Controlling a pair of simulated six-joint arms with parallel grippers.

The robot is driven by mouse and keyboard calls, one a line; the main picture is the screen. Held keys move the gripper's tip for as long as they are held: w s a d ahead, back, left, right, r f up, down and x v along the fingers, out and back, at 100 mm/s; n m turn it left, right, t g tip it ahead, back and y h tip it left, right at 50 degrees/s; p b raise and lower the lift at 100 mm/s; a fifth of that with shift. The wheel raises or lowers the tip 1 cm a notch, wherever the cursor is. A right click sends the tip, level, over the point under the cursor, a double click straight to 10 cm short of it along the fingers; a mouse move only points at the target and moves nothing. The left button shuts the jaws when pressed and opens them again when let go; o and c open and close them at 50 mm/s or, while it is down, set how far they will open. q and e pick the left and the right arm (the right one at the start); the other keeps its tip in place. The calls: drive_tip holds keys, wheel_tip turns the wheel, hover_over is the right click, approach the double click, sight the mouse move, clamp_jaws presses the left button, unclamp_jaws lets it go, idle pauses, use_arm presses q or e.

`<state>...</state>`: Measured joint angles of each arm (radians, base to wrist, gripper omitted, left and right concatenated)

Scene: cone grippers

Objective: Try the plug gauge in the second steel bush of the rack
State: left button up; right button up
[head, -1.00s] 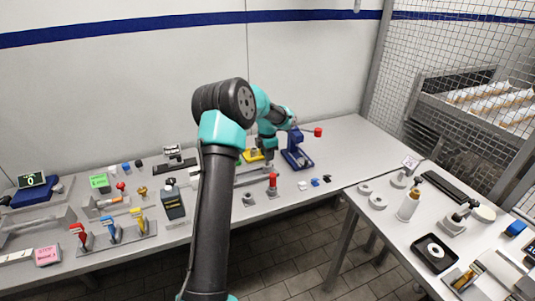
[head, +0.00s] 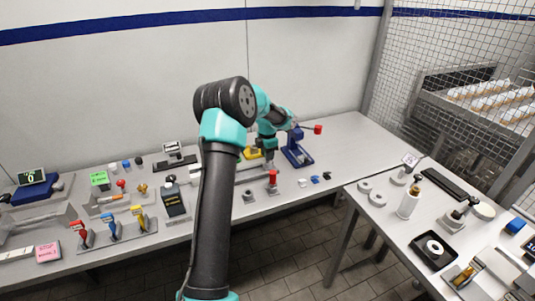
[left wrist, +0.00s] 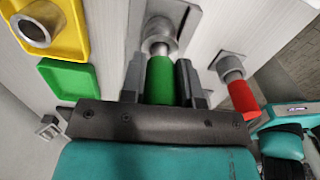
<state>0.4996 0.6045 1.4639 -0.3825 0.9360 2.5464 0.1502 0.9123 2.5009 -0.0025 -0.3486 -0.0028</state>
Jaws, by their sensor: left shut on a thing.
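The plug gauge's green handle (left wrist: 160,82) is between the jaws of my left gripper (left wrist: 160,85) in the left wrist view. Its bare steel pin points at a steel bush (left wrist: 158,28) and meets it in the picture; I cannot tell how deep it sits. The bush stands on a grey rack (left wrist: 186,14); its place in the row cannot be told. In the head view my left gripper (head: 268,160) is low at the rack's right end, and the gauge is hidden. My right gripper is out of view.
A red-handled gauge (left wrist: 242,97) stands upright in a holder beside the gripper; it shows in the head view (head: 272,176) too. A yellow tray (left wrist: 72,45) with a steel bush (left wrist: 36,30) and an empty green tray (left wrist: 68,78) lie opposite. A blue press (head: 297,153) stands right.

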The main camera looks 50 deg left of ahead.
use_arm(q)
drive_tip(key=shift+f, duration=0.4)
drive_tip(key=shift+r, duration=2.1)
idle(1.0)
drive_tip(key=shift+r, duration=2.45)
